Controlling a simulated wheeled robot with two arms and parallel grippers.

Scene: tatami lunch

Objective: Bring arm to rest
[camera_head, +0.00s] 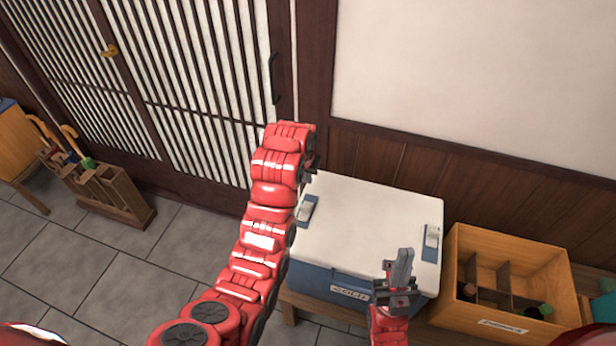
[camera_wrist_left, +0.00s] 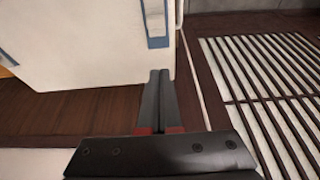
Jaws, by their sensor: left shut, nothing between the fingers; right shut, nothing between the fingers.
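My left arm (camera_head: 262,240) rises from the bottom of the head view, bent in red segments, and ends in front of the slatted door and beside the cooler. Its gripper is mostly hidden behind the arm there. In the left wrist view the left gripper (camera_wrist_left: 160,76) shows its two dark fingers together, with nothing between them. My right gripper (camera_head: 403,256) points upward in front of the cooler's front right part in the head view. Its fingers are together and empty.
A white-lidded blue cooler (camera_head: 370,215) stands on a wooden bench; it also shows in the left wrist view (camera_wrist_left: 85,50). A divided wooden crate (camera_head: 480,322) with bottles is to its right. An umbrella rack (camera_head: 125,200) stands left on the tiled floor (camera_head: 130,290), which has free room.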

